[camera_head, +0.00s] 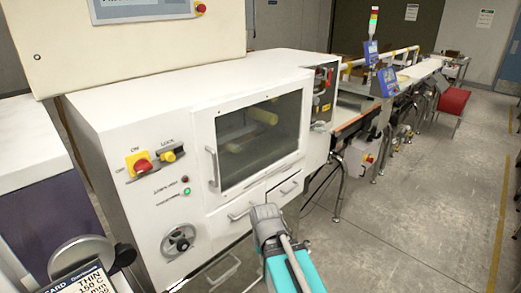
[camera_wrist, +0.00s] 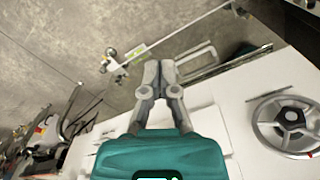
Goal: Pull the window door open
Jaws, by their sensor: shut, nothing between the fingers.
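The window door (camera_head: 259,137) is a white-framed panel with a dark glass pane on the front of the white machine. It looks shut. Its upright handle (camera_head: 211,167) is a pale bar on the left side of the frame. My gripper (camera_wrist: 158,72) shows in the wrist view with its grey fingers together and nothing between them. It is over the machine's pale front, apart from any handle. I cannot make out the window door in the wrist view. In the head view my arm shows low in the middle, and the fingers cannot be made out.
A handwheel (camera_head: 179,240) sits low on the machine's front and also shows in the wrist view (camera_wrist: 288,122). Red and yellow knobs (camera_head: 142,165) are above it. Drawer handles (camera_head: 242,212) are below the window. The floor (camera_head: 415,225) to the right is clear.

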